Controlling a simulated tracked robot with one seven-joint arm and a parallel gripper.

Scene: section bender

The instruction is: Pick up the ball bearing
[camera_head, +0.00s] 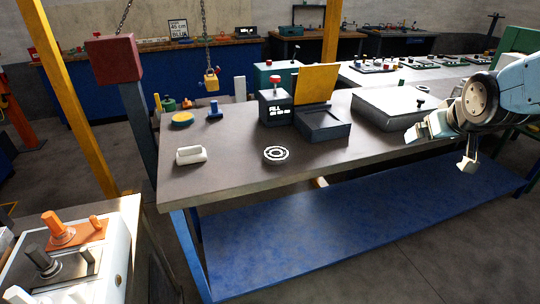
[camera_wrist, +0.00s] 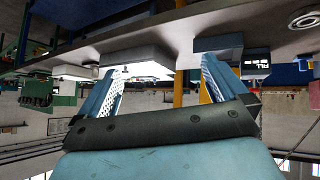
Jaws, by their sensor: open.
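The ball bearing (camera_head: 276,153) is a pale ring with a dark inner band, lying flat on the dark tabletop near its front edge. My gripper (camera_head: 441,148) is at the right, beyond the table's front edge and well apart from the bearing. In the wrist view my gripper (camera_wrist: 165,66) has its two fingers spread wide with nothing held between them.
The workbench (camera_head: 225,187) also bears a white block (camera_head: 191,155) left of the bearing, a dark box with a red knob (camera_head: 275,105) behind it, and a grey flat case (camera_head: 388,105) near my arm. The tabletop around the bearing is clear. A chain-hung yellow padlock (camera_head: 211,80) hangs behind.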

